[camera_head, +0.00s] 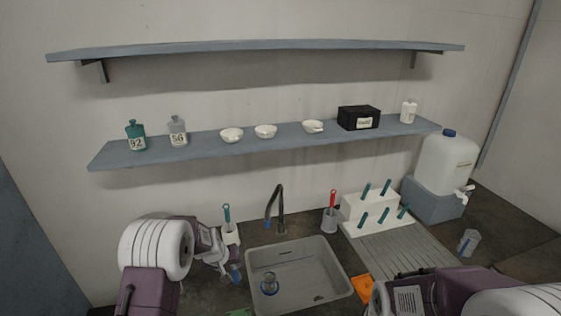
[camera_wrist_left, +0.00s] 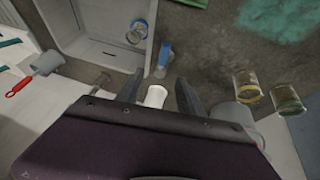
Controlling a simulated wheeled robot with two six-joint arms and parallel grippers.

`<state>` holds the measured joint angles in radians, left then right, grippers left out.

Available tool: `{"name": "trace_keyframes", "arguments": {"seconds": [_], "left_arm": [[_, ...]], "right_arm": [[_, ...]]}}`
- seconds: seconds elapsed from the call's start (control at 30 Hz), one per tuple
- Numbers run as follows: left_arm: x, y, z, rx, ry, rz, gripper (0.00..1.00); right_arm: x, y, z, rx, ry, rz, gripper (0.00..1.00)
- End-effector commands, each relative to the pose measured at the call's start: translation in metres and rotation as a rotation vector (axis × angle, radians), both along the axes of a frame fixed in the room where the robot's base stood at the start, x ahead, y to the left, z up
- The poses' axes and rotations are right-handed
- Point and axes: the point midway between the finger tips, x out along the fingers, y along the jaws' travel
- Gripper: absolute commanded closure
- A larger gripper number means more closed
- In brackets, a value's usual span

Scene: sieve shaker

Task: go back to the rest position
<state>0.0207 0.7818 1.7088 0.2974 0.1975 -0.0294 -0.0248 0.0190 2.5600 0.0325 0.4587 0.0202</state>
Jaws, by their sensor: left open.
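My left gripper (camera_head: 232,268) hangs over the counter just left of the sink. In the left wrist view its two dark fingers (camera_wrist_left: 160,80) are spread apart. A small white object (camera_wrist_left: 154,97) shows between them in that view; I cannot tell whether it touches them. A blue-capped item (camera_wrist_left: 164,55) stands just past the fingertips. My right arm (camera_head: 430,296) enters at the bottom right; its gripper is not in view.
The sink (camera_head: 285,255) holds a glass beaker (camera_head: 269,284). A teal-handled brush (camera_head: 227,214) stands behind my left gripper. Near the sink are a black faucet (camera_head: 281,210) and a white rack (camera_head: 370,212). Glass jars (camera_wrist_left: 247,86) stand right of the left fingers. Shelves (camera_head: 250,147) hang above.

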Motion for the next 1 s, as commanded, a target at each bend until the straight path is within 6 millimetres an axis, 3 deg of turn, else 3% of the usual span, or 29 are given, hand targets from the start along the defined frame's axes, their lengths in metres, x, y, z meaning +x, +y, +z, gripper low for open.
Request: {"name": "trace_keyframes", "arguments": {"seconds": [0.07, 0.17, 0.2, 0.27, 0.3, 0.4, 0.5, 0.67, 1.0], "left_arm": [[0.005, -0.004, 0.041, 0.004, -0.073, -0.012, 0.55], [-0.036, -0.011, 0.08, 0.024, -0.083, -0.061, 0.55], [-0.063, -0.014, 0.087, 0.033, -0.062, -0.085, 0.55], [-0.111, -0.016, 0.091, 0.052, -0.013, -0.127, 0.55], [-0.145, -0.016, 0.087, 0.064, 0.034, -0.152, 0.55], [-0.214, -0.013, 0.072, 0.086, 0.154, -0.2, 0.55], [-0.26, -0.009, 0.056, 0.097, 0.263, -0.226, 0.55], [-0.287, -0.006, 0.046, 0.105, 0.348, -0.243, 0.55], [-0.286, -0.006, 0.046, 0.103, 0.35, -0.24, 0.55]], "right_arm": [[0.0, 0.0, -0.007, 0.0, 0.0, 0.0, 0.52], [0.0, 0.0, -0.014, 0.0, 0.0, 0.0, 0.52], [0.0, 0.0, -0.017, 0.0, 0.0, 0.0, 0.52], [0.0, 0.0, -0.02, 0.0, 0.0, 0.0, 0.52], [0.0, 0.0, -0.021, 0.0, 0.0, 0.0, 0.52], [0.0, 0.0, -0.022, 0.0, 0.0, 0.0, 0.52], [0.0, 0.0, -0.021, 0.0, 0.0, 0.0, 0.52], [0.0, 0.0, -0.02, 0.0, 0.0, 0.0, 0.52], [0.0, 0.0, -0.021, 0.0, 0.0, 0.0, 0.52]]}}
